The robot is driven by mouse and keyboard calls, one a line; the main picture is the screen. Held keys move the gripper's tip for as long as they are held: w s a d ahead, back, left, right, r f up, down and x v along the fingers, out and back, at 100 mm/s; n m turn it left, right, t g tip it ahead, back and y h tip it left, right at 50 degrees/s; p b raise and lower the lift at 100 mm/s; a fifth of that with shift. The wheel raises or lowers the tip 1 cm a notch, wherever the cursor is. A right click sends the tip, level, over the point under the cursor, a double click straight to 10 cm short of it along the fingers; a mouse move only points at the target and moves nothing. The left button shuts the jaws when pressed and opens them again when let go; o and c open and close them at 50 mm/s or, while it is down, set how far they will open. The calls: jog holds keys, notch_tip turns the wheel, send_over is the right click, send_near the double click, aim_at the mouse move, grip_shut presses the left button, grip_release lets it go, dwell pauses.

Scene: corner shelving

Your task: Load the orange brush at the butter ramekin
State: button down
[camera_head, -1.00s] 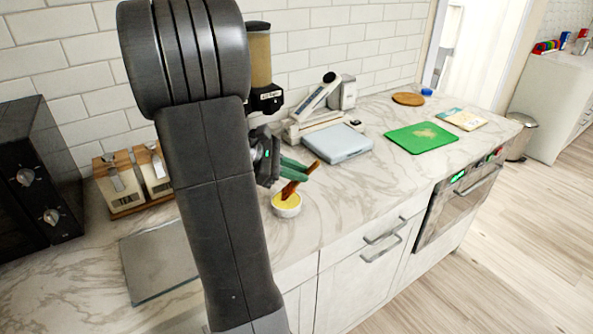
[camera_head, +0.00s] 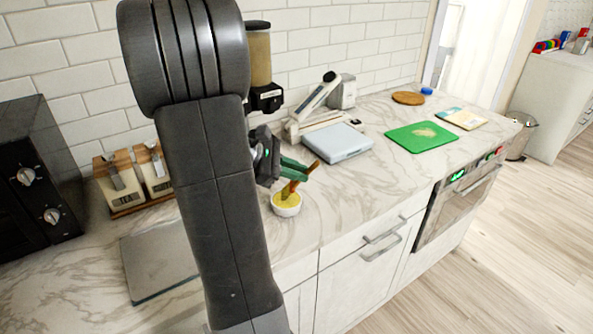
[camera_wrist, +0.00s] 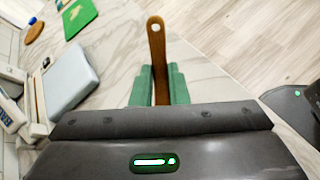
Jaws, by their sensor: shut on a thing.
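My gripper (camera_head: 298,168), with green fingers, is shut on the brush in the head view. The ramekin stands on the marble counter just below the fingers. In the wrist view the handle (camera_wrist: 156,45), with a hole at its end, stands between the green fingers (camera_wrist: 160,88). The brush tip is hidden, so its depth in the butter cannot be told.
A kitchen scale (camera_head: 340,142) stands behind the gripper. A green board (camera_head: 423,137) lies to the right. Wooden-framed canisters (camera_head: 120,183) and a black oven (camera_head: 40,178) are at left. The counter right of the ramekin is clear.

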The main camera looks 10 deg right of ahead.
notch_tip(320, 180, up, 7)
jog(key=p, duration=0.6)
dwell(0.3)
dwell(0.5)
